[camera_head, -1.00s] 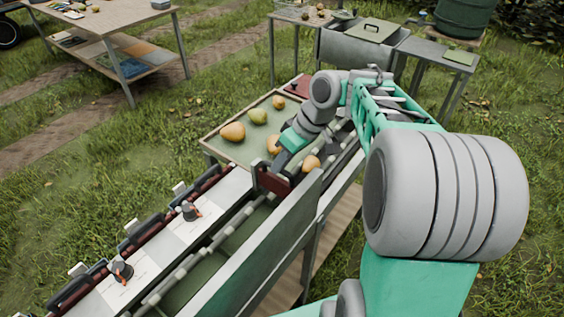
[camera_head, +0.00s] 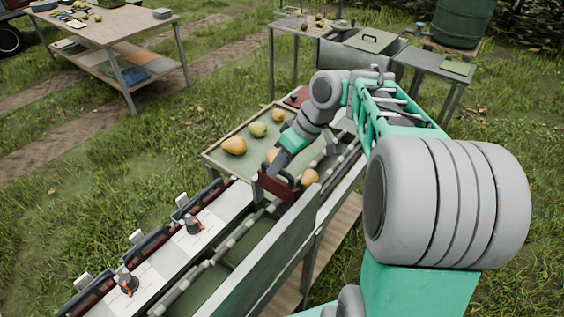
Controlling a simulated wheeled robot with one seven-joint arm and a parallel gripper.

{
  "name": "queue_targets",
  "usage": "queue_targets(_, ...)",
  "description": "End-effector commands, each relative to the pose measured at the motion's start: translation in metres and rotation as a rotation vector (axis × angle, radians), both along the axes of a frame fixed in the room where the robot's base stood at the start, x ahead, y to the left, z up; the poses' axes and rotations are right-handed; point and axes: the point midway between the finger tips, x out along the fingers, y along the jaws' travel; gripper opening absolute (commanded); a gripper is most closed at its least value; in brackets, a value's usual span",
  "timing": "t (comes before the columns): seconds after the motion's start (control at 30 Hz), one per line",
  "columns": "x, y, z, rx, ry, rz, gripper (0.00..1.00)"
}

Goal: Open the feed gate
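The feed gate is a small dark red panel (camera_head: 276,188) across the sorting trough, at the lower end of the pear tray (camera_head: 222,168). My gripper (camera_head: 282,168) reaches down to the gate's top edge from above and right. Its fingertips are small and partly hidden, so I cannot tell whether they are shut on the gate. Several pears lie behind the gate, among them a yellow-orange one (camera_head: 234,146), a green one (camera_head: 258,130) and one just right of the gate (camera_head: 310,178).
A grey side wall (camera_head: 265,255) runs along the trough's right side. Two knobs (camera_head: 194,226) stand on the white strip at left. A work table (camera_head: 110,30) stands far left, and a grey bin (camera_head: 350,55) with side tables stands behind. Grass lies open at left.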

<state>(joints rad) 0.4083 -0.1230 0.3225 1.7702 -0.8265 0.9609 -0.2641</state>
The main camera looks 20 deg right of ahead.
Motion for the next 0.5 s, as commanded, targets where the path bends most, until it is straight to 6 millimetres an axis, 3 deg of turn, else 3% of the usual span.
queue_targets(0.17, -0.001, -0.004, 0.011, 0.001, -0.002, -0.002, 0.36)
queue_targets(0.5, -0.013, -0.028, 0.068, 0.0, -0.001, -0.001, 0.36)
